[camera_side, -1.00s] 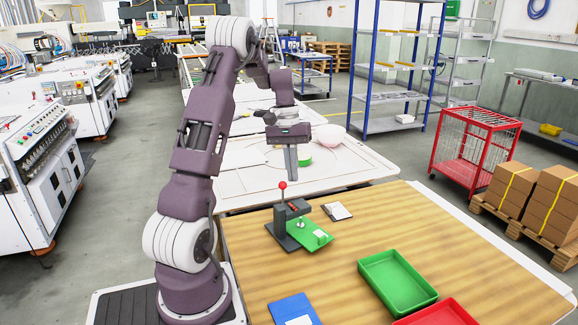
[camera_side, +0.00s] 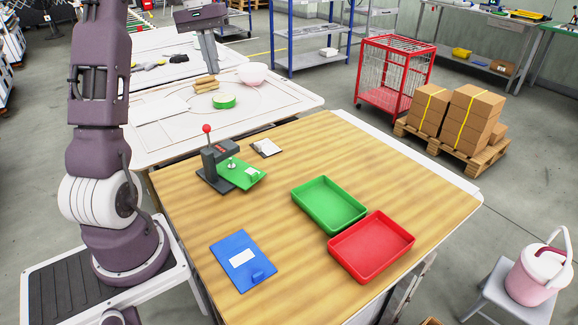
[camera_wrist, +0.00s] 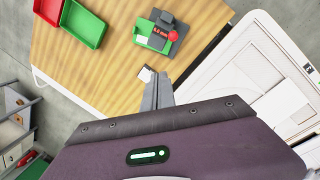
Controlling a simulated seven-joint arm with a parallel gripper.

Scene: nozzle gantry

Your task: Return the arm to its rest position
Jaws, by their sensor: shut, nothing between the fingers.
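My gripper (camera_side: 214,68) is shut and empty, fingers pointing down, raised above the work in the side view. In the wrist view its fingertips (camera_wrist: 159,74) are together, with nothing held. My purple arm stands upright at the left of the side view, its upper part cut off by the frame edge. The wooden table (camera_side: 290,160) lies below. On it stands a dark lever fixture (camera_side: 212,160) with a red knob and a green plate (camera_side: 240,175). The gripper is apart from the fixture, which also shows in the wrist view (camera_wrist: 165,30).
A green tray (camera_side: 329,204), a red tray (camera_side: 371,246), a blue clipboard-like plate (camera_side: 243,258) and a small white-and-dark pad (camera_side: 266,148) lie on the table. Behind, a white table (camera_side: 170,140) holds a pale bowl (camera_side: 252,74) and a green disc (camera_side: 223,101). Air around the gripper looks clear.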

